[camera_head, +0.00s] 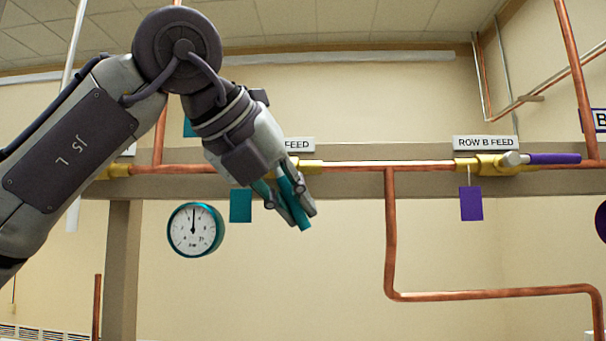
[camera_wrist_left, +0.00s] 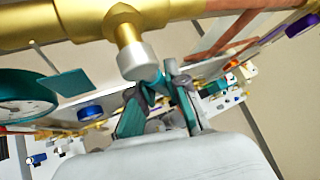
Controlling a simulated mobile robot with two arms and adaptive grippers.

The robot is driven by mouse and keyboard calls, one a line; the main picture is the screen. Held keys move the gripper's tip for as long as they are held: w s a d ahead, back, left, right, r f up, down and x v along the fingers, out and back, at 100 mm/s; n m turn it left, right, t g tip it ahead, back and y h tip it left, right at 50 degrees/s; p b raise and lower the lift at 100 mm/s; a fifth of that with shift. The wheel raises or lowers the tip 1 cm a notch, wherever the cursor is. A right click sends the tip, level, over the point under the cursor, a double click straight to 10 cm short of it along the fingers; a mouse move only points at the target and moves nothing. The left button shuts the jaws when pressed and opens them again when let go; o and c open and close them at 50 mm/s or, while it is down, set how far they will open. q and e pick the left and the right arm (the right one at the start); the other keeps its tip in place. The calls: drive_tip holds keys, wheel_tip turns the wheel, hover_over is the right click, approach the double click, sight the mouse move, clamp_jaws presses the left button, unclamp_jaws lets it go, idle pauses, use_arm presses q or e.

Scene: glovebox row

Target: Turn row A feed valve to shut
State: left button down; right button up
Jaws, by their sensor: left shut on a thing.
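The row A feed valve (camera_head: 309,166) is a brass body on the horizontal copper pipe, with its label partly hidden by my left arm so that only "FEED" reads. Its teal lever (camera_head: 289,188) slants steeply down from the pipe, across the pipe's line. My left gripper (camera_head: 296,214) is shut on this lever, with the lever's end showing between the fingers. The left wrist view shows the brass body (camera_wrist_left: 124,26), the silver hub (camera_wrist_left: 137,61) and the teal lever between the fingers (camera_wrist_left: 164,92). My right gripper is not in view.
A teal-rimmed gauge (camera_head: 195,230) and a teal tag (camera_head: 241,205) hang left of the lever. At right, the row B feed valve (camera_head: 482,165) has a purple lever (camera_head: 553,158) along the pipe and a purple tag (camera_head: 471,204). A copper branch pipe (camera_head: 391,240) drops between the valves.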

use_arm(q)
drive_tip(key=shift+a+f+m+g+y+p, duration=0.15)
drive_tip(key=shift+a+m+y+p, duration=0.45)
drive_tip(key=shift+y+p, duration=0.35)
drive_tip(key=shift+a+f+m+g+y+p, duration=0.15)
drive_tip(key=shift+a+m+y+p, duration=0.45)
drive_tip(key=shift+y, duration=0.45)
drive_tip(key=shift+f, duration=0.1)
drive_tip(key=c, duration=1.2)
unclamp_jaws()
drive_tip(key=shift+a, duration=0.1)
drive_tip(key=shift+o, duration=0.2)
drive_tip(key=v, duration=1.2)
